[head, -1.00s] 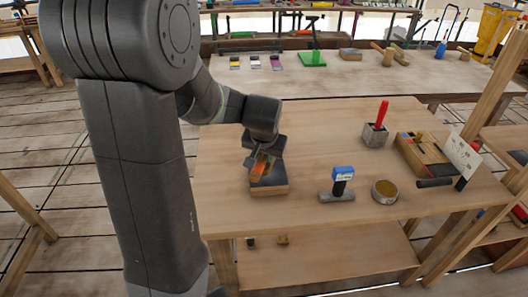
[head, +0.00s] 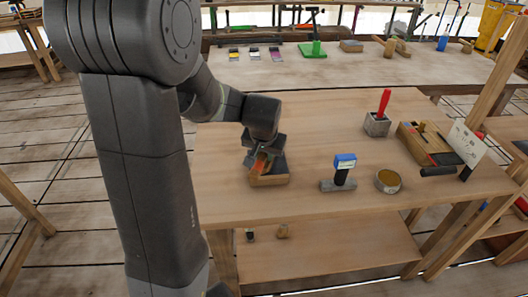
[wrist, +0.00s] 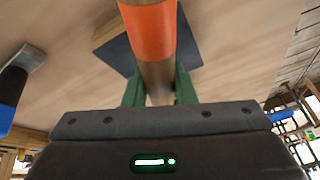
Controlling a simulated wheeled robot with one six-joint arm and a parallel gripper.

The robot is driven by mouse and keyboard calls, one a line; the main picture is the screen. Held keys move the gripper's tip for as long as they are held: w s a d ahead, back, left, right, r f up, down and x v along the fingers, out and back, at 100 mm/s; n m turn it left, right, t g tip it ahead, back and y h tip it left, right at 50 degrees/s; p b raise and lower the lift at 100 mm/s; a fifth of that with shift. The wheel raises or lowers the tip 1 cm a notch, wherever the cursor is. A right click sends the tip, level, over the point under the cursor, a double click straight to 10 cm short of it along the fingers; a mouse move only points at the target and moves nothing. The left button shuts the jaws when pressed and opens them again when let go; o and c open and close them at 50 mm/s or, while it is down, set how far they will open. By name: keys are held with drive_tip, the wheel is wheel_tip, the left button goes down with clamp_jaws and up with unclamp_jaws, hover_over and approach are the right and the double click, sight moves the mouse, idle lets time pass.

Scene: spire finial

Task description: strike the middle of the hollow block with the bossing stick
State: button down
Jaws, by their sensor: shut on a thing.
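My gripper (wrist: 160,88) is shut on the bossing stick (wrist: 150,30), which shows a wooden shaft and an orange band. The stick also shows in the head view (head: 260,163), tilted, in front of the hollow block. The hollow block (head: 270,181) is a low wooden block with a dark top, on the near bench. A dark square sheet (wrist: 112,52) shows behind the stick in the wrist view, largely covered by it. The stick's striking end and the block's middle are hidden, so I cannot tell whether they touch.
On the bench (head: 310,210), a hammer with a blue-ended handle (head: 344,172) stands right of the block. A round tin (head: 387,182), a grey pot with a red-handled tool (head: 377,125) and a wooden tool box (head: 425,142) lie farther right. Bare bench separates block and hammer.

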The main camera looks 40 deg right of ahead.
drive_tip(key=shift+r, duration=0.1)
idle(0.3)
wheel_tip(320, 180, up, 4)
drive_tip(key=p, duration=0.3)
drive_tip(key=shift+r, duration=0.15)
drive_tip(key=shift+f, duration=0.3)
drive_tip(key=shift+b, duration=0.35)
wheel_tip(320, 180, down, 4)
drive_tip(key=b, duration=0.3)
drive_tip(key=shift+r, duration=0.1)
idle(0.4)
